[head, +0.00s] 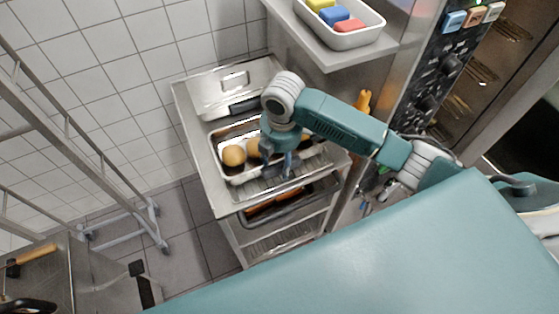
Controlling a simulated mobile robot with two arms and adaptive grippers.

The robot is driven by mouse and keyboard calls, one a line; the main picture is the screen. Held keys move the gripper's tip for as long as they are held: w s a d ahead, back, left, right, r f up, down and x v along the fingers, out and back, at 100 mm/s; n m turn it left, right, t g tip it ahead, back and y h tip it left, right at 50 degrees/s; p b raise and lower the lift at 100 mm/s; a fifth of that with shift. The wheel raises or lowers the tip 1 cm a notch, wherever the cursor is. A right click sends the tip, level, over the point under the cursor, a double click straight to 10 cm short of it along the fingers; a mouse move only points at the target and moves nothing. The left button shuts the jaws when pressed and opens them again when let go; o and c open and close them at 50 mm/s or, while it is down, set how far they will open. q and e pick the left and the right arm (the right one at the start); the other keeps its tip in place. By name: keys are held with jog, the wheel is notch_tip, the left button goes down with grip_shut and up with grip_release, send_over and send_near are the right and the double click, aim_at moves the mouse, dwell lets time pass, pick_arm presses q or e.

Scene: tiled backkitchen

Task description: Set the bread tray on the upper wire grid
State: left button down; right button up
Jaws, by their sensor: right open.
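The bread tray (240,180), a pale metal tray with round brown rolls in it, sits on the upper level of a metal rack in the middle of the head view. Bars of the upper wire grid (268,190) show along the tray's front side. My right gripper (279,166) is open, pointing down over the tray's right half. It hides part of the rolls, and I cannot tell whether it touches the tray. My left gripper is not in view.
A lidded metal container (228,86) stands behind the tray. A dark-rimmed tray (275,208) lies one level lower. A shelf above holds a white bin (345,38) with coloured blocks. An oven (480,75) stands at right, a tubular frame (120,205) at left.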

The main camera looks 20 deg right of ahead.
notch_tip(320, 180, up, 12)
jog(key=b, duration=0.2)
jog(key=shift+s+f+b, duration=0.25)
jog(key=shift+s+b, duration=0.05)
jog(key=shift+s, duration=0.1)
